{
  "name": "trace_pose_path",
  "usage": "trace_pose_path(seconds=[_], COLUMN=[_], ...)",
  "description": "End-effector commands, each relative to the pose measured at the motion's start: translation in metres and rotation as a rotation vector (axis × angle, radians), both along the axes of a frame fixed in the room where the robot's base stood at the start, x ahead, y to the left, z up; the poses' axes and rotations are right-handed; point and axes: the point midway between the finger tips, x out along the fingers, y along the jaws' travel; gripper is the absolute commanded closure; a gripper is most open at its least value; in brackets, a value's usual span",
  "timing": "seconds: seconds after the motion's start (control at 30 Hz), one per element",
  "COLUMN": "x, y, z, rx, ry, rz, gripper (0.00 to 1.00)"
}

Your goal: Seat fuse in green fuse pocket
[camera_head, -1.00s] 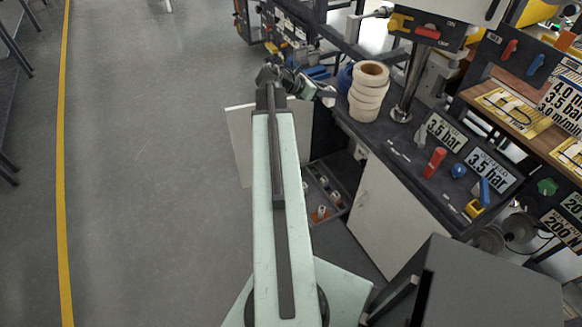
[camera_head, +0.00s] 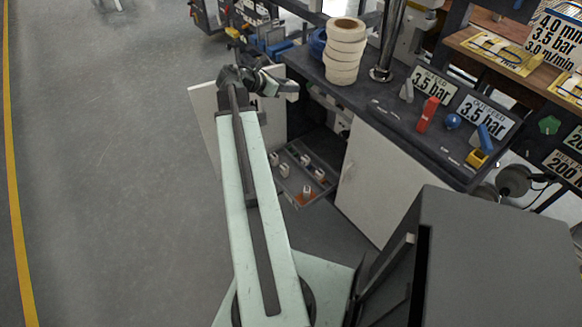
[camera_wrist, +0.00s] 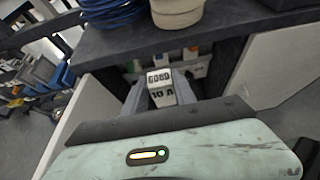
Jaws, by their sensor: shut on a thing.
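My gripper (camera_wrist: 161,92) is shut on a white fuse (camera_wrist: 160,80) marked "GOOD" and "10 A" in the wrist view. The fuse stands up between the two grey fingers. In the head view my gripper (camera_head: 290,86) is in front of the opening below the bench top; the fuse is too small to tell there. Behind the fuse, in the wrist view, a pale strip (camera_wrist: 197,66) with small coloured patches lies inside the opening. I cannot tell which patch, if any, is the green fuse pocket.
A grey tray (camera_head: 297,198) with several small white pieces, some with orange, sits low in the open cabinet. Its white door (camera_head: 203,110) stands open at left. The dark bench top (camera_head: 345,101) carries stacked tape rolls (camera_head: 344,62) above. Open floor lies left.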

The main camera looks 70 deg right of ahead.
Motion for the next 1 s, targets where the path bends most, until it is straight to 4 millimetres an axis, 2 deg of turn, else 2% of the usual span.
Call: trace_pose_path(seconds=[0.03,0.7,0.83,0.9,1.0], x=[-0.001,-0.012,-0.013,-0.014,-0.014], y=[0.001,0.014,0.016,0.016,0.017], z=[-0.051,-0.357,-0.400,-0.410,-0.413], rx=[0.000,0.000,0.000,0.000,0.000], ry=[0.000,-0.002,-0.002,-0.002,-0.002], rz=[0.000,0.000,0.000,0.000,0.000], gripper=[1.00,1.00,1.00,1.00,1.00])
